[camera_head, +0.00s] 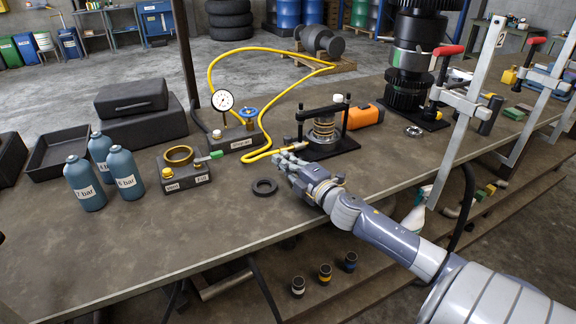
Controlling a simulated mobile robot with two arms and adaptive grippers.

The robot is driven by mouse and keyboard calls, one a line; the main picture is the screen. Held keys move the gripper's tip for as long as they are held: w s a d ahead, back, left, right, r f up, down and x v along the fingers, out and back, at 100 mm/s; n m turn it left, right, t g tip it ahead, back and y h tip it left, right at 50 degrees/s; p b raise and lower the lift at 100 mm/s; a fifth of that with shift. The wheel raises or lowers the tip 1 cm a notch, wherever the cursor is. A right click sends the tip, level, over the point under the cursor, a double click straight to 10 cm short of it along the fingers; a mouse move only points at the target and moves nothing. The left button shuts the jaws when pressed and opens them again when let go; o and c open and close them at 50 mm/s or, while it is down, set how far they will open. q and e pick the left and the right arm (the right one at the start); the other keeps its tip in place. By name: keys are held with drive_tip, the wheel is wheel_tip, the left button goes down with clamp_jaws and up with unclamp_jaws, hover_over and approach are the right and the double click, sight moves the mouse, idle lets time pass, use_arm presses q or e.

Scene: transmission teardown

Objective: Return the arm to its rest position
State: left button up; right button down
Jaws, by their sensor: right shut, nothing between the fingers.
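My right arm comes in from the lower right and reaches over the front part of the workbench (190,235). Its right gripper (281,157) is shut and empty, its tips close to the yellow hose and the front left of a black-based fixture (326,141). The fixture holds a coiled, ringed part between posts. A black ring (264,187) lies flat on the bench, left of the gripper and apart from it. My left gripper is not in view.
A gauge block (237,136) with a yellow hose (213,72), a small block with a brass ring (181,163) and blue bottles (84,184) stand left. A gear stack (412,65) and clamp uprights (470,105) stand right. The bench's front left is clear.

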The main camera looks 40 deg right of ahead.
drive_tip(key=shift+s+d+f, duration=0.1)
drive_tip(key=shift+s+f, duration=0.05)
drive_tip(key=shift+s, duration=0.55)
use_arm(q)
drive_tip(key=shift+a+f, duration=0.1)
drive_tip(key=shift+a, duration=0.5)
use_arm(e)
drive_tip(key=shift+s, duration=0.2)
